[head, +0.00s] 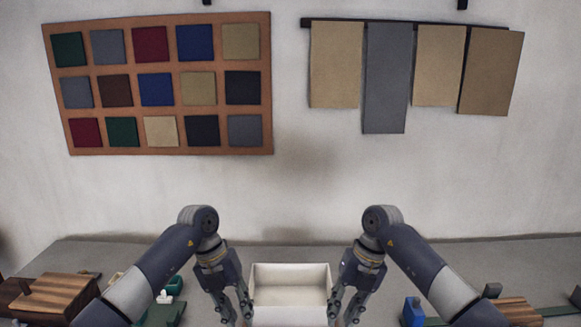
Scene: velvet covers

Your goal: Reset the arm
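My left gripper (236,308) comes in from the left and hangs pointing down at the left side of a white open box. My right gripper (345,309) mirrors it at the box's right side. The fingers of both grippers are near the bottom edge of the head view. The fingertips of each look spread apart, with nothing seen between them. Both arms are bent in a like pose, elbows up.
The white box (290,268) stands on the table between the grippers and looks empty. A wooden block (62,294) and green items (160,312) lie at the left. A blue item (413,311) and a wooden piece (518,311) lie at the right. Swatches (157,89) hang on the wall.

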